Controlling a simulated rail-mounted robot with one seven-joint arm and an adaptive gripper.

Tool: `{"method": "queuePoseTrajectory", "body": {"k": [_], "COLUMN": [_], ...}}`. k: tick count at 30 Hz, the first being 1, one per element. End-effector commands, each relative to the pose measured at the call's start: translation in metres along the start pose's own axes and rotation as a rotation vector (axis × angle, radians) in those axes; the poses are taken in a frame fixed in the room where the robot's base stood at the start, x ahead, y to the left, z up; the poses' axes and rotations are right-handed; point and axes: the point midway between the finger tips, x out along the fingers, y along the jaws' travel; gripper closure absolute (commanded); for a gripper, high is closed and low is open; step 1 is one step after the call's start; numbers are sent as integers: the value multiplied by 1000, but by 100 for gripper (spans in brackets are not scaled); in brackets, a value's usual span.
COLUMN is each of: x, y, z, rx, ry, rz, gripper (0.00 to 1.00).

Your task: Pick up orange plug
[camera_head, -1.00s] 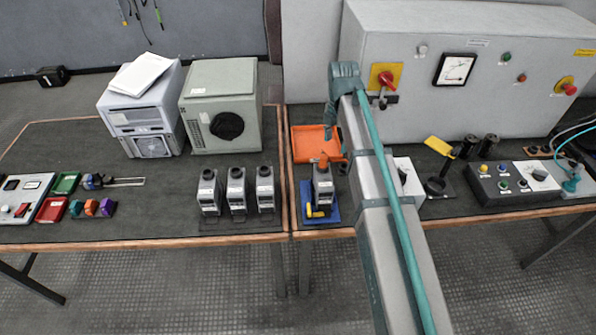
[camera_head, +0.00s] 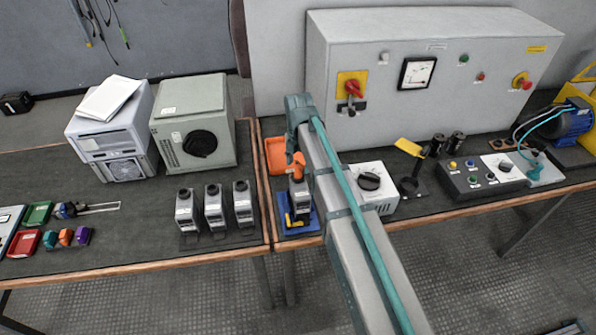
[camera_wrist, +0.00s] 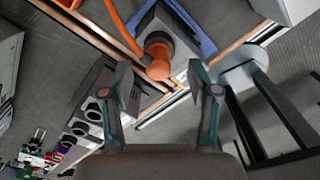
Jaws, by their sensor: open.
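An orange plug (camera_head: 299,165) shows at the top of a grey capacitor unit (camera_head: 299,196) on a blue tray (camera_head: 286,228) in the head view. In the wrist view the orange plug (camera_wrist: 158,60) has a round top and a curved orange length running up and left. My gripper (camera_wrist: 160,78) is open, with one finger on each side of the plug's near end. I cannot tell whether either finger touches it. In the head view my arm hides the gripper. Another orange piece (camera_head: 66,237) sits among small coloured plugs at the far left.
Several similar grey units (camera_head: 214,207) stand left of the blue tray. An orange bin (camera_head: 277,153) is behind it. A grey dial box (camera_head: 368,187) is just right of my arm, and a large control cabinet (camera_head: 430,75) stands behind.

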Motion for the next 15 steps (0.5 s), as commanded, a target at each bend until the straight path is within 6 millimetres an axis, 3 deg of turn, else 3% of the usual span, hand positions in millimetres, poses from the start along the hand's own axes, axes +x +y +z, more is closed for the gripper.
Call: {"method": "queuePoseTrajectory", "body": {"k": [9,15], "x": [31,35], "y": [1,1], "z": [-1,-1], "rx": [0,0], "ry": [1,0], "rz": [-1,0], "gripper": [40,40]}}
